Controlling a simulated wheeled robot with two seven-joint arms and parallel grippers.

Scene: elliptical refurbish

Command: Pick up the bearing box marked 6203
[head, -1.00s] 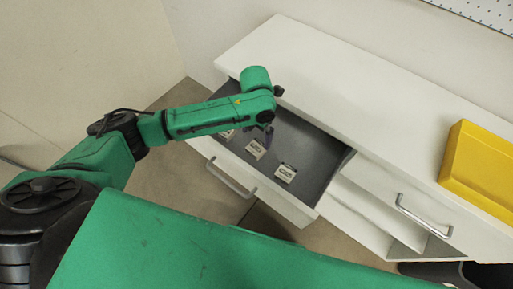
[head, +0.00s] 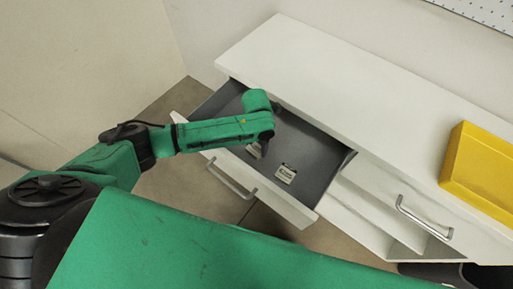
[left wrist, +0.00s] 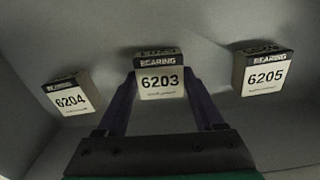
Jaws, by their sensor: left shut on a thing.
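The bearing box marked 6203 (left wrist: 160,82) is in the middle of the left wrist view, between the fingers of my left gripper (left wrist: 162,88). The gripper is shut on it, with one finger on each side. In the head view my left gripper (head: 262,146) reaches down into the open drawer, and the arm hides most of this box. I cannot tell whether the box is clear of the drawer floor. My right gripper is not in view.
The box marked 6204 (left wrist: 70,96) is to the left and the box marked 6205 (left wrist: 264,73) to the right. A yellow bin (head: 480,165) stands on the white cabinet top (head: 340,80).

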